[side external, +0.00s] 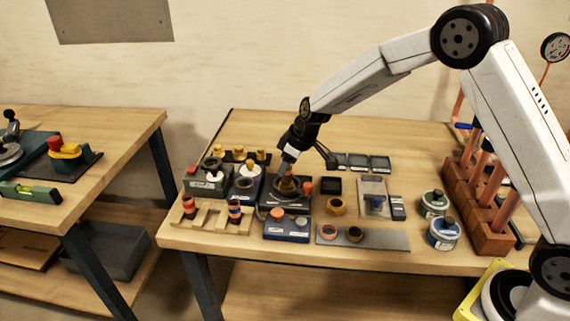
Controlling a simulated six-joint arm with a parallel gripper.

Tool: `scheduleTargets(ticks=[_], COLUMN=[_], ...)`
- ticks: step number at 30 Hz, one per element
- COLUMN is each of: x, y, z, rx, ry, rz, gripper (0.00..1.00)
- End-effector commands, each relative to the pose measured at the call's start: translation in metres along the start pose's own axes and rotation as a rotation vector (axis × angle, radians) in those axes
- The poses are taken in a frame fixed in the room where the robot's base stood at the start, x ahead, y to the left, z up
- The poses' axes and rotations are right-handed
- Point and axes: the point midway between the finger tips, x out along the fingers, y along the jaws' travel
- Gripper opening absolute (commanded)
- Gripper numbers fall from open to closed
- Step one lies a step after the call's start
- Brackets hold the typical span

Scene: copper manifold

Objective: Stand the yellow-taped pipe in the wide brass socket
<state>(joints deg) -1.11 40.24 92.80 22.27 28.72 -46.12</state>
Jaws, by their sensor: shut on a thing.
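My gripper (288,170) points down over a dark block with a round top (274,199) in the middle of the cluttered table. It is shut on a small brass-brown thing (287,184), low at the round top. Whether that thing touches the block cannot be told. Several copper pipes (489,184) stand in a wooden rack (492,240) at the right; I see no yellow tape on them from here. Which is the wide socket is unclear.
Two round tins (443,234) stand left of the rack. A wooden holder (205,218) with dark, orange-banded pieces is at front left. Small fixtures crowd my gripper on the left, and dark trays (360,161) lie behind. The table's back right is clearer.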

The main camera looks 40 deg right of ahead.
Motion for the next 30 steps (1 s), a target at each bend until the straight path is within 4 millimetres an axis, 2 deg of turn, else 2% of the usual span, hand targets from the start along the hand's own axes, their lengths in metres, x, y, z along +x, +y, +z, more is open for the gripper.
scheduleTargets(ticks=[12, 30], x=[0.017, 0.019], y=[0.000, 0.000], z=[0.007, 0.008], rx=[0.000, 0.000], ry=[-0.001, 0.000], rz=[0.000, 0.000], gripper=[0.00, 0.00])
